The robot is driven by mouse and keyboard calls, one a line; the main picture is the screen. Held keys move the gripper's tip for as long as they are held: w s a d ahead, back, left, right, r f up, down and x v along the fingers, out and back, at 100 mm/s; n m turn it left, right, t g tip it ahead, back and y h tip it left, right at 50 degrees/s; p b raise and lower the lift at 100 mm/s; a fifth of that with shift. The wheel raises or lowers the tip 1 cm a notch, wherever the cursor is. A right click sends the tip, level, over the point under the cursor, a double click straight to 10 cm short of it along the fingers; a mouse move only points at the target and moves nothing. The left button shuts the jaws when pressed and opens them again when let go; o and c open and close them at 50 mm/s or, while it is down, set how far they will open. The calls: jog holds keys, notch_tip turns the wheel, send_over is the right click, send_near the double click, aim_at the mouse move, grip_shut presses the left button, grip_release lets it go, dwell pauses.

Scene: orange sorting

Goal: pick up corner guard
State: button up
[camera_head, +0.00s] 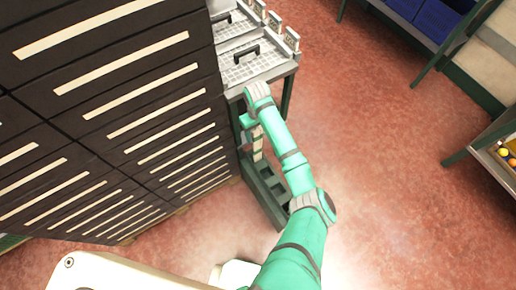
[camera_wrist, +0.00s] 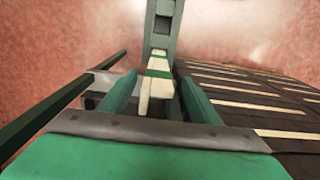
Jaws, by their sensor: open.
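The corner guard (camera_wrist: 157,88) is a narrow cream piece with a green band. In the wrist view it lies between the two green fingers of my gripper (camera_wrist: 158,80), which is open around it. I cannot tell whether either finger touches it. In the head view the corner guard (camera_head: 257,143) shows as a small cream upright strip just below the end of my arm, above a dark green rack (camera_head: 268,183). My gripper is mostly hidden there by the arm and the stack beside it.
Shelving with blue bins (camera_head: 437,20) is at upper right. The red floor (camera_head: 400,180) to the right is clear.

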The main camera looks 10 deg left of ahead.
aim_at(258, 139)
jog(key=shift+d+f, duration=0.15)
jog(key=shift+f, duration=2.65)
jog(key=shift+w, duration=0.1)
grip_shut()
jog(key=shift+r, duration=0.15)
